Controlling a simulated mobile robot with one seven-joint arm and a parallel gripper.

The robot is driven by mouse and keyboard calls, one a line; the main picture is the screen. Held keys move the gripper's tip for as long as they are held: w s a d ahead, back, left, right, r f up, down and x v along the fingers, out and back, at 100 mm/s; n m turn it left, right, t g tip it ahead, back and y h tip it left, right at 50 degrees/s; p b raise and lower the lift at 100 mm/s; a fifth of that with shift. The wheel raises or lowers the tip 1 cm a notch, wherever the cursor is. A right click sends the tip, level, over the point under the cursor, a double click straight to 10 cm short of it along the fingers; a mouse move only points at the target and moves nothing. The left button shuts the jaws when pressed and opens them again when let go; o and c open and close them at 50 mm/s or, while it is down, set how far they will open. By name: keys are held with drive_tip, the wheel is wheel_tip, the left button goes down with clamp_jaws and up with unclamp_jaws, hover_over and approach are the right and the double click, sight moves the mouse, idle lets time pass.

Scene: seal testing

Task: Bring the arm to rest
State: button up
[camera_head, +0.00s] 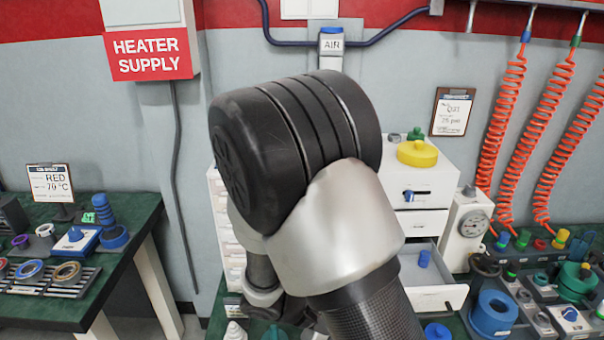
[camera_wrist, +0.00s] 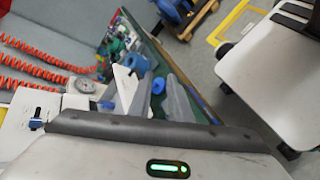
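My arm fills the middle of the head view, with a black ribbed joint cap and a silver link bent across the picture. The end of the arm is mostly hidden behind this link. In the wrist view the pale body of my gripper (camera_wrist: 168,160), with a lit green light and a dark grey edge, spans the bottom. Pale and grey upright shapes show beyond that edge. I cannot tell whether they are its fingers, or whether it is open or holds anything.
A white drawer cabinet (camera_head: 445,178) bears a yellow disc (camera_head: 417,153); its open drawer (camera_head: 432,297) holds a blue piece (camera_head: 424,259). A gauge box (camera_head: 469,232) and blue ring (camera_head: 492,314) stand to the right. Orange coiled hoses (camera_head: 507,120) hang there. Left is another bench (camera_head: 95,290).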

drive_tip(key=s+r+m+t+y+p, duration=0.1)
drive_tip(key=r+y+p, duration=0.3)
drive_tip(key=r, duration=0.8)
drive_tip(key=s+a+r+m+t+y+p, duration=0.1)
drive_tip(key=s+r+m+t+y+p, duration=0.1)
drive_tip(key=r+p, duration=0.5)
drive_tip(key=s+r+m+t+y+p, duration=0.2)
drive_tip(key=r+y+p, duration=0.3)
drive_tip(key=r, duration=1.4)
drive_tip(key=shift+s+a+m+y+p, duration=0.3)
drive_tip(key=shift+s+m+p, duration=0.35)
drive_tip(key=shift+s, duration=0.2)
